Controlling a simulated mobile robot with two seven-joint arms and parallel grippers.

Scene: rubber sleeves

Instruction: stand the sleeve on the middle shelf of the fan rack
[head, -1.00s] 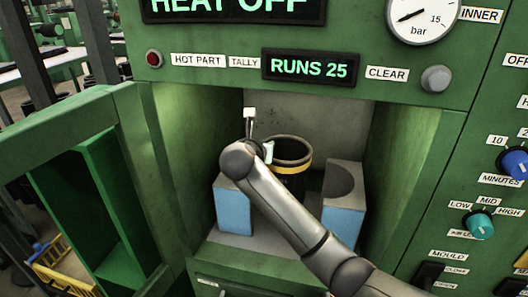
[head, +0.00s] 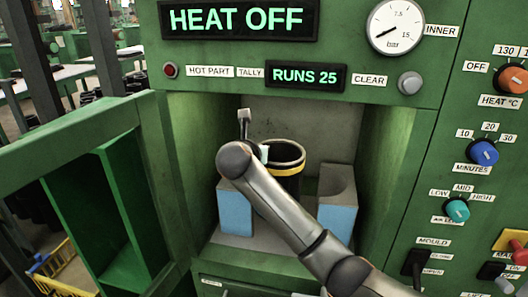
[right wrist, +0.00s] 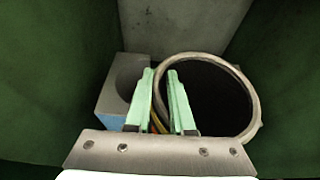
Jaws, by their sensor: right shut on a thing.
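The sleeve (head: 287,183) is a dark tube with a yellow band near its top. It stands upright in the green press opening, between two mould halves. My right gripper (head: 264,153) is at the left side of its rim. In the right wrist view the pale green fingers (right wrist: 163,98) straddle the sleeve's wall, shut on it, with the dark sleeve mouth (right wrist: 215,95) to their right. The sleeve's foot is hidden by my arm and the mould, so I cannot tell whether it touches the floor. My left gripper and the fan rack are not in view.
Mould halves with blue faces stand left (head: 236,208) and right (head: 338,190) of the sleeve. The press side walls are close on both sides. An open green door (head: 75,165) stands at left. The display (head: 238,18) reads HEAT OFF. Control knobs (head: 483,152) are at right.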

